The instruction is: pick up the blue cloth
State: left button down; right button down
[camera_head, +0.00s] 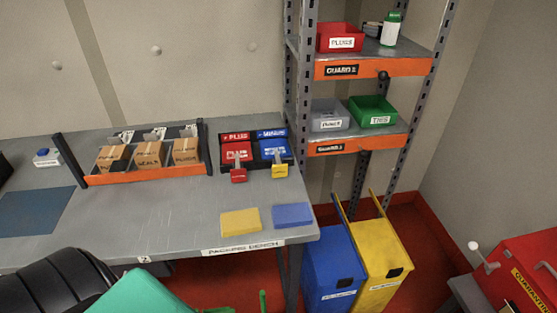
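The blue cloth (292,215) is a flat, folded-looking rectangle. It lies at the front right corner of the grey packing bench (160,215), close to the bench's right edge. A yellow cloth (240,222) of similar shape lies just left of it, with a small gap between them. Nothing covers the blue cloth. Neither of my grippers shows in the head view.
Behind the cloths stand a red dispenser (236,152) and a blue dispenser (274,150). An orange-fronted rack (142,175) holds several cardboard boxes. A blue bin (332,265) and a yellow bin (381,262) stand right of the bench.

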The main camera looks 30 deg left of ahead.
aim_at(299, 214)
jog(key=u, duration=0.9)
jog(key=z, duration=1.5)
jog(key=u, duration=1.5)
